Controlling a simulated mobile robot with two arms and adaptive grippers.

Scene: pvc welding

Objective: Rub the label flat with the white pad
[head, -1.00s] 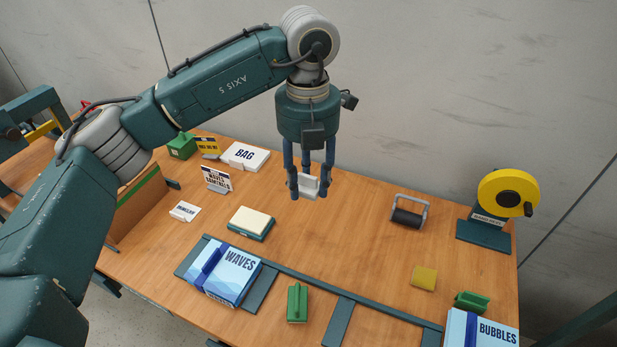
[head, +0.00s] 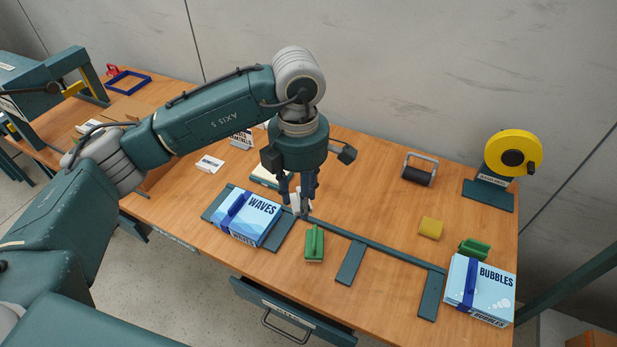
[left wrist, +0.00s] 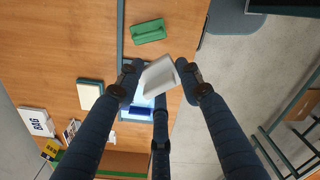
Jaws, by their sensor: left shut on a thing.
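My left gripper (head: 299,206) is shut on the white pad (head: 295,200), mostly hidden by the fingers in the head view. In the left wrist view the pad (left wrist: 158,82) shows clearly between the fingertips. The gripper points down, just right of the WAVES box (head: 262,226), a light-blue box lying in a dark green frame. A dark-blue strip (head: 235,205) runs over that box. In the left wrist view the pad and fingers partly cover the box. I cannot tell which part is the label. My right gripper is not in view.
A green block with a handle (head: 314,244) stands close in front of the gripper. The BUBBLES box (head: 483,288) is at the right, with a yellow sponge (head: 431,229) and green block (head: 474,249) near it. A roller (head: 419,171) and yellow tape dispenser (head: 510,160) stand behind.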

